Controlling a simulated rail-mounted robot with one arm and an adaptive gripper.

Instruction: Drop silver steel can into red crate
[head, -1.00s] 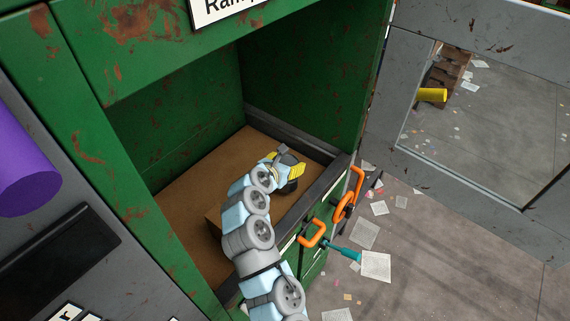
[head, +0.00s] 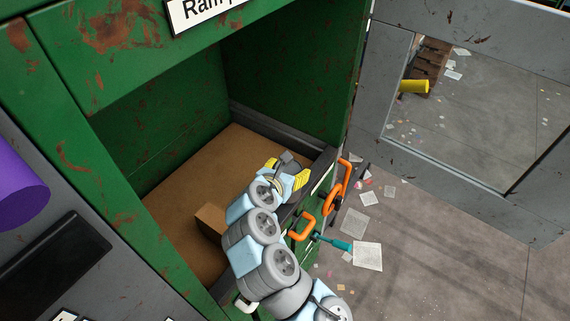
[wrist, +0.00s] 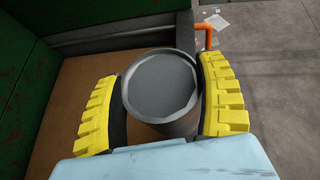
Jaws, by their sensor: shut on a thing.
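The silver steel can (wrist: 161,86) shows in the wrist view as a grey cylinder with a round rimmed end facing the camera. My gripper (wrist: 163,98) is shut on it, with one yellow-ribbed finger on each side of the can. In the head view my gripper (head: 286,172) is at the right edge of the green machine's opening, over the brown surface near the dark front ledge. The can is mostly hidden behind the gripper there. I see no red crate in either view.
The green rusty machine (head: 178,65) has walls around the brown floor (head: 165,205), where a brown block (head: 210,219) stands. Orange handles (head: 303,228) and a teal-handled tool (head: 335,243) are outside the ledge. A grey frame (head: 385,115) and littered floor lie to the right.

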